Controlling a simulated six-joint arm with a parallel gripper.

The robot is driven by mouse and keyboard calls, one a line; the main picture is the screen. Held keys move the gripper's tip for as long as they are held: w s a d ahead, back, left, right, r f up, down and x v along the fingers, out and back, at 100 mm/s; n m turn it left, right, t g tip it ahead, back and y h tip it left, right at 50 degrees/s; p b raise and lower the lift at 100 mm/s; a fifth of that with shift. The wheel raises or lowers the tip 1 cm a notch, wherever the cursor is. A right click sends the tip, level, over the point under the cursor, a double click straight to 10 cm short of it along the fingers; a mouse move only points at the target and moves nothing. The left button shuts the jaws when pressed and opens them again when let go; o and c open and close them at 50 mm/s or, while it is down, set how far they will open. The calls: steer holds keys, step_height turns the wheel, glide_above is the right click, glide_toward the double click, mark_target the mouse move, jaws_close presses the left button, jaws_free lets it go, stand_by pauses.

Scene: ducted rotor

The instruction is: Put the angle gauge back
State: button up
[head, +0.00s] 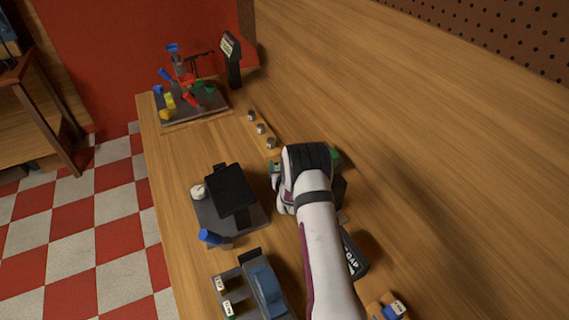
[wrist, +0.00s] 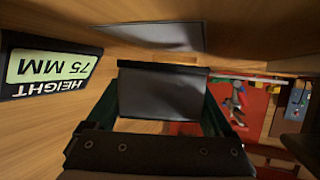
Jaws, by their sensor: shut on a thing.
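My gripper (head: 305,165) is at the bench middle in the head view, largely hidden by my own wrist. In the wrist view my gripper (wrist: 160,105) has green fingers on both sides of a flat grey plate with a dark top edge (wrist: 160,92), and is shut on it. This plate appears to be the angle gauge, though no marking on it can be read. In the head view the held plate is hidden behind my wrist. A flat grey panel (wrist: 165,37) shows on the wood beyond it in the wrist view.
A HEIGHT 75 MM display (wrist: 50,72) is close at left in the wrist view. A black GAP sign (head: 353,255), a stand with a black plate (head: 232,190) and a grey holder (head: 240,298) surround my arm. Coloured parts fill a far tray (head: 215,112).

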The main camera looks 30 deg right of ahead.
steer(key=o, duration=1.4)
steer(key=shift+r, duration=0.1)
steer(key=shift+r, duration=0.5)
steer(key=s+a+r+m+g+y, duration=0.1)
steer(key=s+a+r+g+y, duration=0.15)
steer(key=s+a+r, duration=0.65)
steer(key=s+a+r+g+y, duration=0.25)
steer(key=s+a+r, duration=0.35)
steer(key=s, duration=0.6)
steer(key=s+a+r+g, duration=0.1)
steer(key=s+a+g, duration=0.1)
steer(key=s, duration=0.6)
steer(key=s+a+r+g+y, duration=0.1)
steer(key=s+a+r+g, duration=0.1)
steer(key=s, duration=0.6)
steer(key=s+a+r+g, duration=0.1)
steer(key=s+a+g, duration=0.2)
steer(key=s+a, duration=0.2)
steer(key=shift+s+a+r+g+y, duration=0.15)
steer(key=shift+s+g+y, duration=0.05)
steer(key=shift+s, duration=0.75)
steer(key=shift+s+a+r+g+y, duration=0.1)
steer(key=shift+s+g+y, duration=0.1)
steer(key=shift+s, duration=0.75)
